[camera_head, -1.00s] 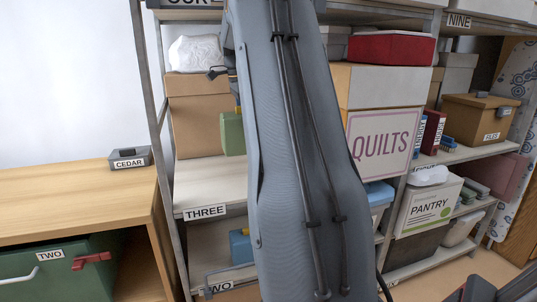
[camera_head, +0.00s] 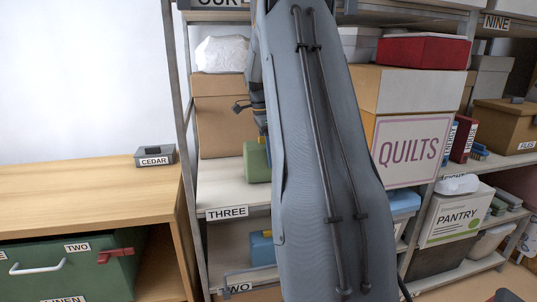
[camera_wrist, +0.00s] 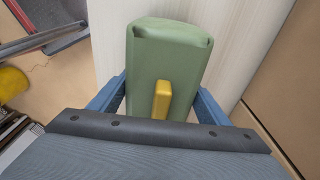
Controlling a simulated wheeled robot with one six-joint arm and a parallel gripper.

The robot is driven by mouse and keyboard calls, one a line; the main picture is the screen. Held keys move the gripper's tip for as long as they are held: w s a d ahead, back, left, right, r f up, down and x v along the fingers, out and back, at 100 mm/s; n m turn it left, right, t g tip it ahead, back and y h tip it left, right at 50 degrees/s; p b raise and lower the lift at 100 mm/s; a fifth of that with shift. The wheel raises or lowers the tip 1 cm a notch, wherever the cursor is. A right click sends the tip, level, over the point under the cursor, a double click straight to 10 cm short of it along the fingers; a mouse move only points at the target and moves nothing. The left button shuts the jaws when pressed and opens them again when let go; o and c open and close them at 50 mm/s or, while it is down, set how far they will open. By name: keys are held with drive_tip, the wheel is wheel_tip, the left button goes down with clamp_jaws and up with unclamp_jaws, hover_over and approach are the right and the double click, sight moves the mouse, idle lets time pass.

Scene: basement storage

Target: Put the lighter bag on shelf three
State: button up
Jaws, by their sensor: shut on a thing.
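A green bag (camera_wrist: 170,60) with a yellow tag (camera_wrist: 162,100) is between the blue fingers of my gripper (camera_wrist: 162,92) in the wrist view. The fingers are shut on its sides. In the head view the green bag (camera_head: 257,162) is at shelf three (camera_head: 215,190), low over its pale board, beside my arm. I cannot tell whether its underside touches the board. My arm hides part of the bag and the right part of the shelf. The fingertips are mostly hidden in the head view.
A cardboard box (camera_head: 222,125) with a white bag (camera_head: 222,54) on top stands at the back left of shelf three. The QUILTS box (camera_head: 410,148) is right of my arm. A wooden bench (camera_head: 85,200) with a grey CEDAR tray (camera_head: 154,157) is left. The shelf's front left is clear.

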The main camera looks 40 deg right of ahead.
drive_tip(key=shift+f, duration=0.15)
drive_tip(key=o, duration=1.5)
drive_tip(key=shift+c, duration=0.2)
drive_tip(key=shift+w+a+r, duration=0.1)
drive_tip(key=shift+a+r, duration=0.1)
drive_tip(key=shift+r, duration=1.7)
drive_tip(key=shift+w+a+r, duration=0.1)
drive_tip(key=shift+a+r, duration=0.1)
drive_tip(key=shift+r, duration=1.7)
